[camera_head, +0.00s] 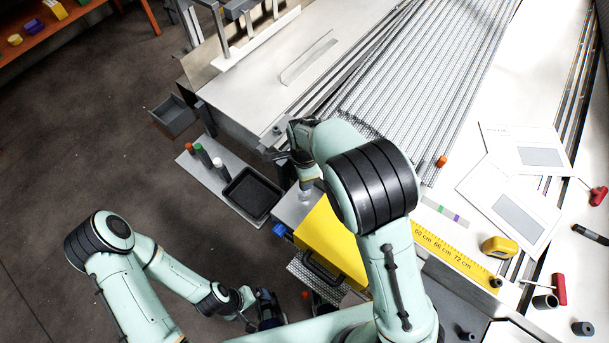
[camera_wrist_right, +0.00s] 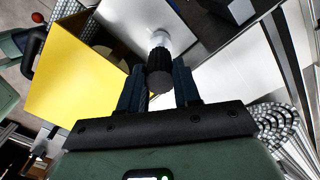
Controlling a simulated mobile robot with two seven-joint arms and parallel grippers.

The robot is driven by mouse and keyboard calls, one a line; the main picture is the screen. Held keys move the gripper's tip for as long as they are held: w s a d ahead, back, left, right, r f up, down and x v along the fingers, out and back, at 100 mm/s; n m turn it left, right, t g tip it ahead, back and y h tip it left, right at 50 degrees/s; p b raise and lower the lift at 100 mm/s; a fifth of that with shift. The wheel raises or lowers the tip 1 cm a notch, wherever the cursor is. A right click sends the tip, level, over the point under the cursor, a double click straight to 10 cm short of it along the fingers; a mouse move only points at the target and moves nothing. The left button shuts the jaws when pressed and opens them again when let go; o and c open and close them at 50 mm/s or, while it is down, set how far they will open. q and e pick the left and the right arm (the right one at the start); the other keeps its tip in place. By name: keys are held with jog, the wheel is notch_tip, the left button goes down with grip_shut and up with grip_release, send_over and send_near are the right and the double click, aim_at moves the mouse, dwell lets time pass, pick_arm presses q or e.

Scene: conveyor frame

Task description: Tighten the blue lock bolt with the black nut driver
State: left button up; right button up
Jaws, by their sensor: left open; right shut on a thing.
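My right gripper (camera_wrist_right: 159,82) is shut on a black knurled cylinder, which looks like the nut driver (camera_wrist_right: 159,70); a pale metallic part shows beyond its black end. In the head view my right arm reaches over the grey metal plate (camera_head: 289,207) beside a yellow box (camera_head: 330,238), and its own wrist largely hides the held tool. A small blue part (camera_head: 281,230), possibly the lock bolt, sits at the left edge near the yellow box; I cannot tell its exact form. My left gripper (camera_head: 268,308) is open and empty, low at the bottom, left of the yellow box.
A black tray (camera_head: 232,205) and several coloured-top cylinders (camera_head: 203,155) stand on a ledge at left. A grey bin (camera_head: 172,117) is farther back. The roller conveyor (camera_head: 420,80) fills the upper middle. Papers (camera_head: 510,203), a yellow tape measure (camera_head: 499,246) and red-handled tools (camera_head: 559,289) lie at right.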

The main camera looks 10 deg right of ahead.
jog(key=shift+m, duration=1)
notch_tip(320, 180, up, 4)
jog(key=p, duration=0.3)
jog(key=shift+f, duration=0.2)
jog(key=shift+r+p, duration=0.8)
jog(key=shift+r, duration=0.1)
pick_arm(q)
jog(key=w+r, duration=0.2)
jog(key=r, duration=0.3)
jog(key=shift+w+r, duration=0.15)
jog(key=shift+w, duration=0.25)
pick_arm(e)
jog(key=shift+f, duration=0.1)
